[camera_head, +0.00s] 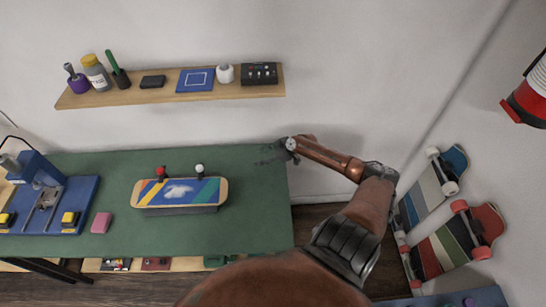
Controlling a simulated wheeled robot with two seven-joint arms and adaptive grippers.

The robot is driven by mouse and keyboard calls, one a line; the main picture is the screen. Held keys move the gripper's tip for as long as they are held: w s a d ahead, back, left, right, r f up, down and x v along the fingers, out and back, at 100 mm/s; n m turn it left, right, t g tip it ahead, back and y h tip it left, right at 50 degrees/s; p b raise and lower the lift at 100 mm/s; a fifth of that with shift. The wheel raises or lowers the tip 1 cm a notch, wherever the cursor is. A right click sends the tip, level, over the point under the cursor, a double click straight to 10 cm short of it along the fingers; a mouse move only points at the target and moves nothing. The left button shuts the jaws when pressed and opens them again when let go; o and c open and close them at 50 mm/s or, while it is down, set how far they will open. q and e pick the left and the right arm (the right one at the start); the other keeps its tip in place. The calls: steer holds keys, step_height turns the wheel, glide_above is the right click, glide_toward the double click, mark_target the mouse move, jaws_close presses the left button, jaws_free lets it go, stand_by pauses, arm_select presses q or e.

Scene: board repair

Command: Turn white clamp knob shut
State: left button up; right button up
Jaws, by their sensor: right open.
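The white clamp knob (199,169) stands at the back edge of a skateboard deck (172,192) on the green workbench (245,215). A red knob (161,172) stands to its left along the same edge. The deck has blue, yellow and green stripes and sits on a dark support. My right gripper (266,156) is open and empty over the back right corner of the bench, to the right of the white knob and apart from it. Its fingers are dark and small in the picture. My left gripper is not in view.
A wall shelf (130,98) with jars, a small black box and a blue square hangs behind the bench. A blue machine (42,205) stands at the left, with a pink block (101,222) beside it. Skateboards (455,243) lean at the right. The bench right of the deck is clear.

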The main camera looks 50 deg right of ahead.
steer(key=shift+s+d+f+h+p, duration=0.15)
steer(key=shift+s+d+h, duration=0.05)
steer(key=shift+s+d, duration=0.3)
steer(key=shift+s+d+f+h+p, duration=0.1)
steer(key=shift+s+d+h+p, duration=0.1)
steer(key=shift+s+d, duration=0.3)
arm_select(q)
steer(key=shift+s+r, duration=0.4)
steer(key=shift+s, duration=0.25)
arm_select(e)
steer(key=shift+d, duration=0.2)
steer(key=shift+s, duration=0.1)
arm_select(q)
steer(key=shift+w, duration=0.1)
arm_select(e)
steer(key=shift+d, duration=0.1)
